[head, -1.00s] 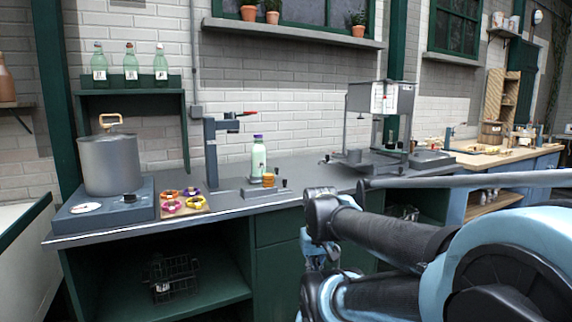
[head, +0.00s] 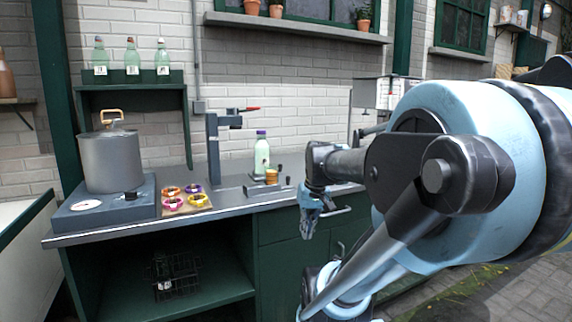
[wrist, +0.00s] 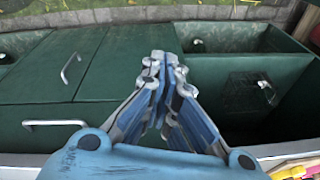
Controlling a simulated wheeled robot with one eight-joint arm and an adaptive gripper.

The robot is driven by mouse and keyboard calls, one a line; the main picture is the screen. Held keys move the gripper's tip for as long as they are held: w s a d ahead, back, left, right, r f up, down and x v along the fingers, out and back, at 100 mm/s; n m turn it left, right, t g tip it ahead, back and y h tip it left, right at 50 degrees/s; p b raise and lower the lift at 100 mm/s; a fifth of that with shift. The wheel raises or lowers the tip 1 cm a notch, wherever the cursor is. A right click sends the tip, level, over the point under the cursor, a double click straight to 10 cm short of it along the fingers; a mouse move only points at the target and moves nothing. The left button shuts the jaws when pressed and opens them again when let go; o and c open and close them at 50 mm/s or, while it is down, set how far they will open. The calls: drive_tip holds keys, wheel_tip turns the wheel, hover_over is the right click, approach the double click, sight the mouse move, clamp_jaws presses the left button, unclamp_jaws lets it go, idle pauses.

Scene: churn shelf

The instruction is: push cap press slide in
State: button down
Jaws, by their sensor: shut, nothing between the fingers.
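The press (head: 213,150) is a grey upright post with a short arm and a red-tipped lever, standing on the grey bench. Beside its foot is a low grey block (head: 262,190) with small dark knobs, which may be its slide. An orange-brown cylinder (head: 271,177) stands at this block, and a pale green bottle with a purple cap (head: 261,153) stands behind it. My gripper (head: 307,230) hangs in front of the cabinet, right of the block and apart from it, below bench height. In the wrist view my gripper (wrist: 163,62) is shut and empty.
A pot (head: 108,160) on a blue-grey stove and a board of coloured rings (head: 186,200) occupy the bench's left end. Bottles (head: 131,62) stand on a shelf above. Green cabinet doors (wrist: 45,80) and an open shelf with a wire basket (head: 172,275) lie below.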

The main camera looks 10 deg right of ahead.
drive_tip(key=w+d+r+n+y, duration=0.1)
drive_tip(key=w+d+r, duration=0.1)
drive_tip(key=w+r, duration=0.65)
drive_tip(key=w+d+r+y, duration=0.2)
drive_tip(key=w+r, duration=0.1)
drive_tip(key=w, duration=1.1)
drive_tip(key=w+d+r+n+y, duration=0.1)
drive_tip(key=w+r, duration=0.4)
drive_tip(key=w, duration=0.7)
drive_tip(key=w+d+t+y, duration=0.15)
drive_tip(key=w+d, duration=0.35)
drive_tip(key=w, duration=0.6)
drive_tip(key=shift+h, duration=0.25)
drive_tip(key=x, duration=0.9)
drive_tip(key=shift+a+r, duration=0.1)
drive_tip(key=shift+a, duration=0.25)
drive_tip(key=shift+s+a+r, duration=0.1)
drive_tip(key=shift+s+a, duration=0.05)
drive_tip(key=shift+a, duration=0.4)
drive_tip(key=shift+s+a+r, duration=0.1)
drive_tip(key=shift+a, duration=0.45)
drive_tip(key=shift+s+a+f, duration=0.1)
drive_tip(key=shift+a, duration=0.65)
drive_tip(key=shift+a, duration=0.1)
